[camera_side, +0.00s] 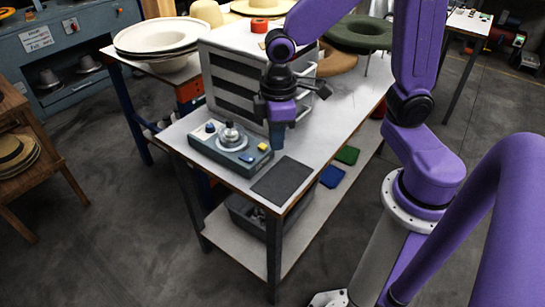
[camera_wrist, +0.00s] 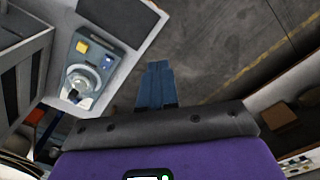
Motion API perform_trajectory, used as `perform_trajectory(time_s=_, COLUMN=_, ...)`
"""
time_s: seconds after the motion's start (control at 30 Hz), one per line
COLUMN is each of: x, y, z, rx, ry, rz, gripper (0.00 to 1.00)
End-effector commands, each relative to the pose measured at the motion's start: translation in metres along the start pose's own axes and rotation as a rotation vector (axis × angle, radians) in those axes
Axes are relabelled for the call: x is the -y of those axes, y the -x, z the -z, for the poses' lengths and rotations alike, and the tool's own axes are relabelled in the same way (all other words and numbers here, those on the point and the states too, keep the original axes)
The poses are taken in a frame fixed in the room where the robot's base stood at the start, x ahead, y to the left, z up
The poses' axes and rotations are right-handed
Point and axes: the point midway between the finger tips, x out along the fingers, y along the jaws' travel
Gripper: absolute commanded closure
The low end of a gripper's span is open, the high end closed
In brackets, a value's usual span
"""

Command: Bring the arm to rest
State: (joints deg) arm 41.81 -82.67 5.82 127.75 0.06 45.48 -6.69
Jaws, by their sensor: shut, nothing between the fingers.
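My gripper (camera_side: 277,137) hangs pointing down above the front part of the workbench in the side view. Its blue fingers are shut together with nothing between them. In the wrist view the closed fingers (camera_wrist: 155,85) show over the floor past the bench edge. The purple arm reaches in from the right and bends above the bench. A blue-grey press device (camera_side: 230,148) with a round metal knob stands on the bench, left of the gripper. The device also shows in the wrist view (camera_wrist: 92,70).
A dark grey mat (camera_side: 284,180) lies at the bench's front corner. A grey drawer cabinet (camera_side: 230,75) stands close behind the gripper. Hats (camera_side: 157,36) sit on a table at the back. Blue (camera_side: 332,176) and green (camera_side: 347,155) pieces lie on the lower shelf.

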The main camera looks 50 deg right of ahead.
Motion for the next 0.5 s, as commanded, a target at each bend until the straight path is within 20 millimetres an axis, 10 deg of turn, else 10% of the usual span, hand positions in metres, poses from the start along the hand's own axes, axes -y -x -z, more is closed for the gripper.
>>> perform_trajectory(time_s=0.5, x=0.079, y=0.031, z=-0.116, rx=-0.015, ry=0.258, rz=0.009, gripper=1.00)
